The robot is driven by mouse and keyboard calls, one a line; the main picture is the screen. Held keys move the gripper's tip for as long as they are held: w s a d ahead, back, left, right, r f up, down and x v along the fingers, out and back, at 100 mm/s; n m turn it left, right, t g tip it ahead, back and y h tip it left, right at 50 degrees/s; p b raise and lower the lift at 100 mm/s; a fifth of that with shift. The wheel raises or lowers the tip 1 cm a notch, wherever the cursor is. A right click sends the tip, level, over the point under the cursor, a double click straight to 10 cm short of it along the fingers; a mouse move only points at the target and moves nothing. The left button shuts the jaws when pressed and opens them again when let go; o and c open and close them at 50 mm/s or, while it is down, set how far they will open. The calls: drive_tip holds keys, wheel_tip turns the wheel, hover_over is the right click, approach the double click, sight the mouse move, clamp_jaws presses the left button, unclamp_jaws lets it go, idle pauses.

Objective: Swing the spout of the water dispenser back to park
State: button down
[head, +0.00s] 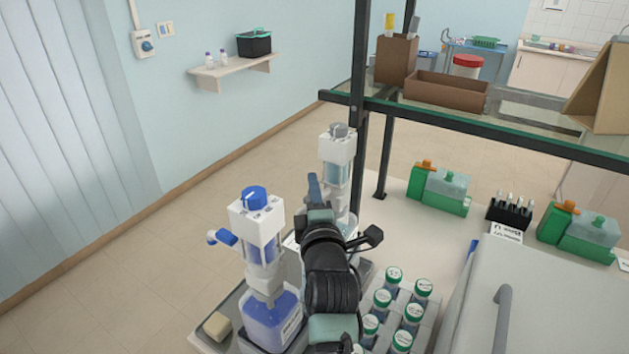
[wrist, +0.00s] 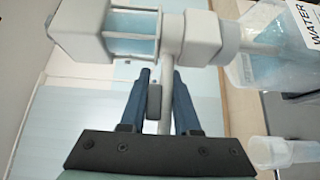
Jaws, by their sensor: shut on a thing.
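The water dispenser (head: 337,150) is white with a grey cap and stands behind my arm in the head view. In the wrist view its white body (wrist: 78,32) and clear bottle marked WATER (wrist: 306,32) lie sideways. Its thin grey spout (wrist: 167,88) runs from the collar down between my fingers. My gripper (wrist: 162,76) has two blue fingers, one on each side of the spout, and is shut on it. In the head view my gripper (head: 314,188) is just left of the dispenser; my arm hides the spout and lower bottle.
A blue-capped dispenser (head: 262,222) with a blue spout stands close left of my arm. Several green-capped jars (head: 382,298) stand to the right. A dark shelf post (head: 359,140) rises behind the water dispenser. A clear vessel (wrist: 280,152) shows at lower right in the wrist view.

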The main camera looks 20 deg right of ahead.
drive_tip(key=shift+f, duration=0.1)
drive_tip(key=c, duration=0.6)
unclamp_jaws()
drive_tip(key=b+v, duration=0.2)
drive_tip(key=v, duration=1.1)
